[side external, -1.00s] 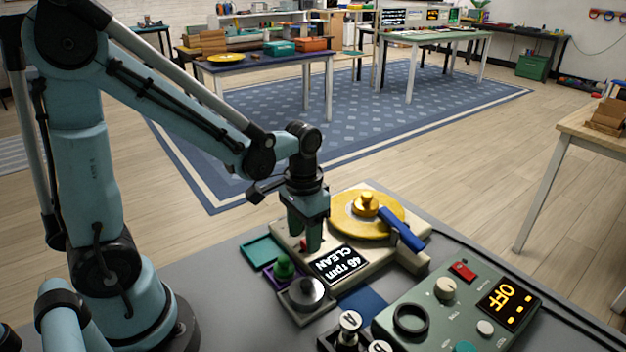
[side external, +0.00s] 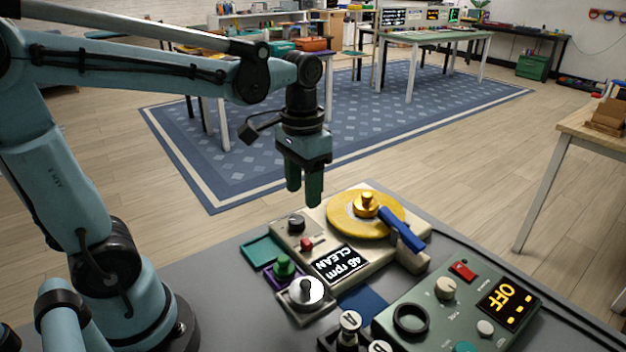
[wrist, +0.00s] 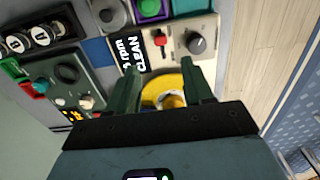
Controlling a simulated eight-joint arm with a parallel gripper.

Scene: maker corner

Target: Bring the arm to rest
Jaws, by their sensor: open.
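My gripper (side external: 305,197) is open and empty, hanging fingers down in the air above the turntable device. In the wrist view the two green fingers of my gripper (wrist: 170,85) are apart with nothing held between them. The cream device (side external: 340,270) below carries a yellow platter (side external: 345,220) with a gold knob, a blue arm, a dark knob (side external: 296,223), a red switch (side external: 306,244) and a display reading "46 rpm CLEAN". The dark knob also shows clear of the fingers in the wrist view (wrist: 197,43).
A green control box (side external: 415,320) with a display reading "OFF" stands at the front right. A teal tray (side external: 262,251), a green knob (side external: 284,267) and a grey knob (side external: 306,291) sit left of the cream device. The air around my gripper is clear.

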